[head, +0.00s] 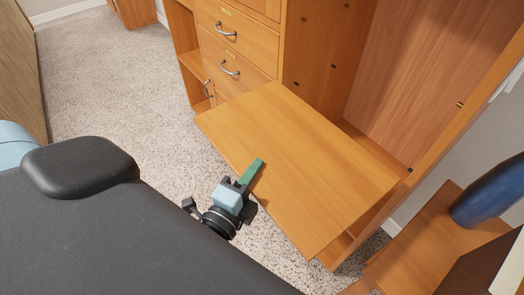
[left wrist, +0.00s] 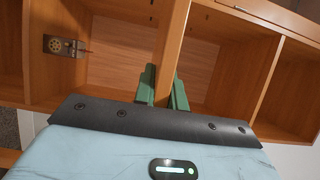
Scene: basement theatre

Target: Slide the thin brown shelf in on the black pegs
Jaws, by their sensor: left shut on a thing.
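The thin brown shelf (head: 300,165) is a flat, light wooden board in front of the open cabinet bay (head: 395,75). It looks roughly level, and its far edge lies at the bay's opening. My left gripper (head: 250,172) is shut on the board's near edge. In the left wrist view its green fingers (left wrist: 164,90) stand on either side of the board, seen edge-on (left wrist: 172,50). Small black pegs show on the left inner wall (head: 334,66) and the right side (head: 459,104), with another low on the right (head: 410,170). The board hides the lower bay. My right gripper is not in view.
Drawers with metal handles (head: 231,69) stand left of the bay. At the right, a blue cylinder (head: 488,190) stands on a wooden surface close to the cabinet. A small dark device (left wrist: 66,47) sits in a compartment. Carpet (head: 110,90) is clear at the left.

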